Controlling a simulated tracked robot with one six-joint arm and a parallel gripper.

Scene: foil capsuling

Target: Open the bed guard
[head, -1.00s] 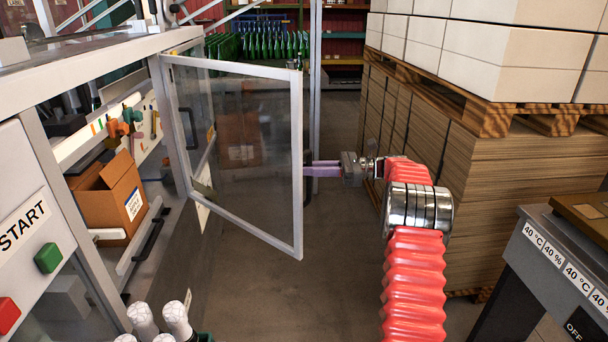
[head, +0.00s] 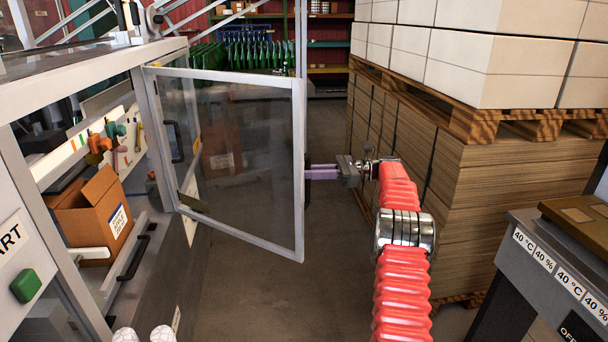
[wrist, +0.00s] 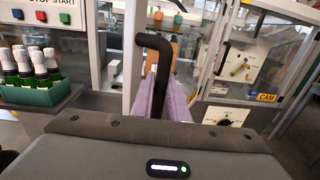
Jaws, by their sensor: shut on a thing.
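The bed guard (head: 240,165) is a clear panel in a pale metal frame. In the head view it stands swung out from the machine's side, hinged at its left edge. My gripper (head: 312,172) is at its free right edge, with the fingers pointing left. In the wrist view a black bent handle (wrist: 153,45) stands between the purple fingers of my gripper (wrist: 165,92), which are shut on it. The fingertips are partly hidden behind the guard frame in the head view.
A cardboard box (head: 95,215) sits inside the machine at left. Pallets of cartons (head: 470,190) stand close on the right of my arm, with a grey control stand (head: 545,260) nearer. Floor (head: 265,285) is clear below the guard.

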